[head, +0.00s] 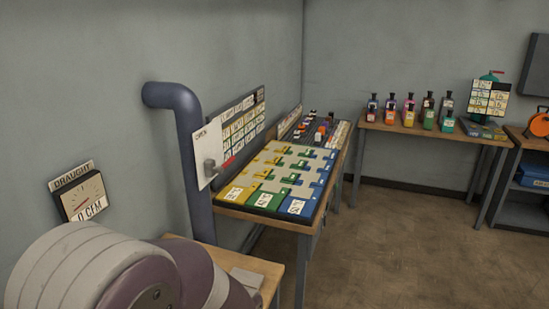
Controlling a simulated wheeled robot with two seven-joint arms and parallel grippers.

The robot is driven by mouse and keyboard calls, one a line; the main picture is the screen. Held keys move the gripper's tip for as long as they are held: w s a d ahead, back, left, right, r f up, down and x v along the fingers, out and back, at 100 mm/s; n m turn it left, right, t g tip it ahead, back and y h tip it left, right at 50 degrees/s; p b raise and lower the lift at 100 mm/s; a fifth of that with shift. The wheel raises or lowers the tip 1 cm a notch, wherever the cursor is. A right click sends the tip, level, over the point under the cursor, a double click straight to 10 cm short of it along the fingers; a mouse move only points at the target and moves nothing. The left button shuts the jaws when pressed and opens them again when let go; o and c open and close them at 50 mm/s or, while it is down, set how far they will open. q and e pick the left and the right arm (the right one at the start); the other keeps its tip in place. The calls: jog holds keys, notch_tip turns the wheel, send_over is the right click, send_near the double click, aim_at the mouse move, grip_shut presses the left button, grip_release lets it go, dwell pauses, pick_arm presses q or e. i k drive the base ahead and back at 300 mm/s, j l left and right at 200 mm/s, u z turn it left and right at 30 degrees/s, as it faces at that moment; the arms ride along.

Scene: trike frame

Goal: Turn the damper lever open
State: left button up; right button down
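The damper lever (227,163) has a red end and a grey pivot. It sits on a white plate (205,143) fixed to a dark blue-grey pipe (187,125) at centre left. The plate has lettering near its top that seems to read OPEN. The lever's red end points right and slightly up, away from that lettering. A draught gauge (83,197) on the left wall reads 0 CFM. Neither of my grippers is in view. Part of my own arm fills the lower left, and nothing is seen touching the lever.
A wooden table (307,227) behind the pipe carries a board of coloured cards (283,178). A smaller wooden surface (262,266) is below the pipe. Several bottles (409,110) stand on a far table (440,133). The brown floor (400,250) at right is clear.

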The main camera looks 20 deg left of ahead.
aim_at(220, 169)
jog(key=i, duration=2.9)
jog(key=i+u, duration=0.3)
jog(key=u, duration=0.2)
jog(key=i+l+u, duration=0.2)
jog(key=u, duration=0.3)
jog(key=i+l+u, duration=0.25)
jog(key=u, duration=0.25)
jog(key=i+l+u, duration=0.1)
jog(key=l+u, duration=0.4)
jog(key=i+l+u, duration=0.15)
jog(key=l+u, duration=0.15)
jog(key=u, duration=0.2)
